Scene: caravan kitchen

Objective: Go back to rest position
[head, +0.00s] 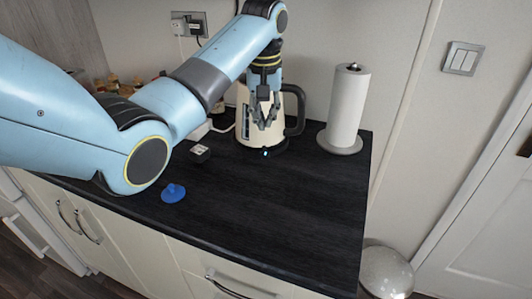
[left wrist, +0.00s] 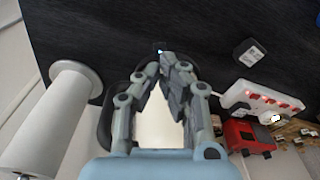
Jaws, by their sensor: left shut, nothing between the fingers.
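My left gripper (head: 265,125) hangs pointing down in front of the cream kettle (head: 245,127) on the dark worktop (head: 280,195). In the left wrist view, my left gripper (left wrist: 168,62) has its fingertips together with nothing between them. The kettle (left wrist: 158,130) shows behind the fingers there, partly hidden by them. Its dark handle is on the right side in the head view, and a small blue light glows at its base. I cannot tell whether the gripper touches the kettle. My right gripper is in neither view.
A paper towel roll (head: 348,108) stands right of the kettle. A blue object (head: 173,193) lies near the front edge, and a small black-and-white item (head: 200,152) lies behind it. A power strip (left wrist: 262,98) and a red object (left wrist: 248,135) show in the wrist view. The front right worktop is clear.

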